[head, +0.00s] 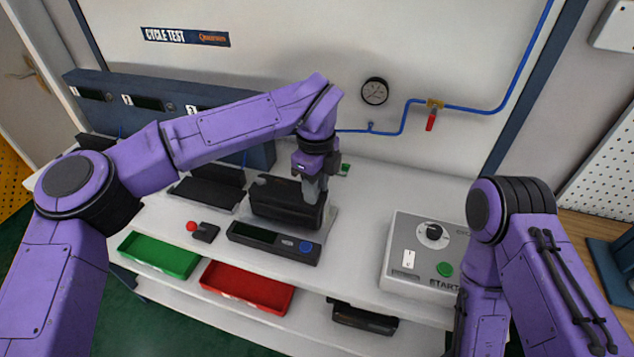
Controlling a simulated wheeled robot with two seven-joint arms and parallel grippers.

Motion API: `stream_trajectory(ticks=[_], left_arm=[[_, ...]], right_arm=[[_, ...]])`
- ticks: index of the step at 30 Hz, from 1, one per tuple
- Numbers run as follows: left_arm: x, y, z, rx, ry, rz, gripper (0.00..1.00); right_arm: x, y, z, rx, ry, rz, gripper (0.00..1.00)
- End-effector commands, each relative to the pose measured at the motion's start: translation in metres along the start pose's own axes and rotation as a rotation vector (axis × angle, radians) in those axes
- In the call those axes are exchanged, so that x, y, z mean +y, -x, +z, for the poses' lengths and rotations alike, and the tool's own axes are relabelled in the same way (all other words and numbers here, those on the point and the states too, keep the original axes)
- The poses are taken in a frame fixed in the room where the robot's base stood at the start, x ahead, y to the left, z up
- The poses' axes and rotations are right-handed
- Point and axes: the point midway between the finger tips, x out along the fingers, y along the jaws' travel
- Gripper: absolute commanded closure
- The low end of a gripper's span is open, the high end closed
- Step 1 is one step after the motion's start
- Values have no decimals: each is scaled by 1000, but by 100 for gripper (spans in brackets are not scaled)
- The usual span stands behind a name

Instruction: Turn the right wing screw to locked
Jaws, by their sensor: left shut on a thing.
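A black valve positioner (276,203) sits on the white bench behind a flat control unit. My left gripper (314,190) points down at the right end of the positioner, with its grey fingers closed there. The right wing screw is hidden by the fingers, so its angle cannot be read. My right arm (490,290) hangs at the lower right, and its fingertips are not visible.
A flat unit with a blue button (274,243) lies in front of the positioner. A green tray (160,254) and a red tray (247,287) are at the front edge. A grey start box (424,258) stands right. Bench between is clear.

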Motion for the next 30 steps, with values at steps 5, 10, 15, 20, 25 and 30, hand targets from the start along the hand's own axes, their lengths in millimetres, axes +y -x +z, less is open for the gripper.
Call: stream_trajectory(ticks=[5, 10, 15, 20, 25, 30], left_arm=[[0, 3, 1, -2, -165, -1, 97], [0, 3, 1, -2, -327, -1, 97], [0, 4, 1, -1, -489, -1, 97], [0, 4, 0, -2, -641, -1, 97], [0, 4, 0, 0, -803, -1, 97], [0, 4, 0, -1, -959, -1, 97]], right_arm=[[1, 10, -4, 0, 0, 0, 69], [2, 18, -7, 0, 0, 0, 69], [2, 27, -11, 0, 0, 0, 69], [3, 36, -15, 0, 0, 0, 69], [4, 47, -19, 0, 0, 0, 69], [5, 57, -24, 0, 0, 0, 69]])
